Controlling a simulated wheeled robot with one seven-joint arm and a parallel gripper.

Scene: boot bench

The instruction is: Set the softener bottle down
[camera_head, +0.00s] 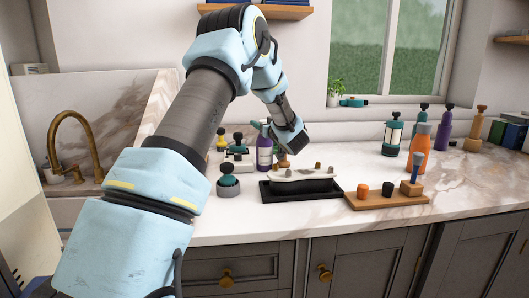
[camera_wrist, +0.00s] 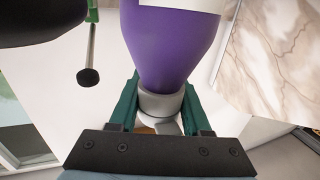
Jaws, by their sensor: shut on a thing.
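The softener bottle (camera_head: 264,157) is purple with a white label and stands upright behind the dark tray in the head view. In the wrist view the purple bottle (camera_wrist: 170,45) fills the upper middle, with its grey collar between the teal fingers. My gripper (camera_wrist: 160,100) is shut on the bottle at this collar. In the head view my gripper (camera_head: 262,128) is at the bottle's top, partly hidden by my wrist. The bottle's base is near the counter's level, but I cannot tell whether it touches.
A black tray (camera_head: 327,194) holds a dark object with a pale top. A wooden board (camera_head: 412,200) with small pegs lies right of it. A grey-and-teal jar (camera_head: 228,187) stands left. Several bottles, including an orange one (camera_head: 418,150), stand right on the marble counter (camera_head: 480,180).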

